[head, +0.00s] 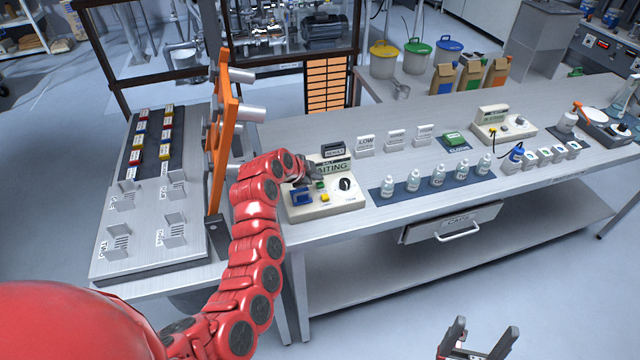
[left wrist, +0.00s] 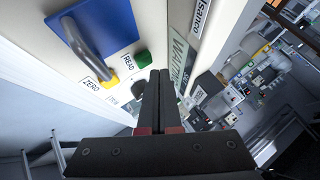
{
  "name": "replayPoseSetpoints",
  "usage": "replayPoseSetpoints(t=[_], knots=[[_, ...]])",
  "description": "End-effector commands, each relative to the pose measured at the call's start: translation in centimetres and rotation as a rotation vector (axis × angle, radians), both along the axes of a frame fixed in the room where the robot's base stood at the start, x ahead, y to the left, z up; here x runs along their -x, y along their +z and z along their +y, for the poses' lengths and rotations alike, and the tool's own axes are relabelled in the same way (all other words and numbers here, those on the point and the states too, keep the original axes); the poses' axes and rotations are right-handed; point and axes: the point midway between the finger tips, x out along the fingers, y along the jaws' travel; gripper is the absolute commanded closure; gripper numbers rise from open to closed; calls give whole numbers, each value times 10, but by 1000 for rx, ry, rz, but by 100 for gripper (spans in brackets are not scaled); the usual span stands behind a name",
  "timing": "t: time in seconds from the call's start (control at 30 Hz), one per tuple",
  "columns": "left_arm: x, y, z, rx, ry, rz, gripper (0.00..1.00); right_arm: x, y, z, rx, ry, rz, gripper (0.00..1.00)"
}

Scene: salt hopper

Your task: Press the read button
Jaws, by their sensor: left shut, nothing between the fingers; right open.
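The cream meter (head: 325,207) stands near the left end of the bench, its display (head: 332,167) ending in "AITING" behind my gripper. Its green button (head: 320,184) sits behind a yellow button (head: 325,198). In the left wrist view the green button (left wrist: 142,59) is beside the label READ (left wrist: 128,64), and the yellow button (left wrist: 110,82) is beside ZERO. My left gripper (head: 306,178) is shut and empty over the meter. In the left wrist view its fingertips (left wrist: 160,72) are close beside the green button; I cannot tell whether they touch. My right gripper (head: 484,338) is open and empty in front of the bench.
A blue holder (head: 302,197) and black knob (head: 345,184) flank the buttons. Several small bottles (head: 413,181) stand on a dark mat to the right. An orange upright frame (head: 222,140) stands left of my left arm. Label blocks (head: 366,145) stand behind.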

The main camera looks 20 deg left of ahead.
Motion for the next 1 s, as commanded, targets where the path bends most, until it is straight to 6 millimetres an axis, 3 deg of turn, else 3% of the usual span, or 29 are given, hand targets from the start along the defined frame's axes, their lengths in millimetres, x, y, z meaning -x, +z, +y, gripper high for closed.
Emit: replayPoseSetpoints(t=[0.5,1.0], knots=[[0,-9,1,-2,0,-1,100,0,-18,0,0,0,0,22],[0,-9,0,0,0,0,100,0,-18,0,0,0,0,22]])
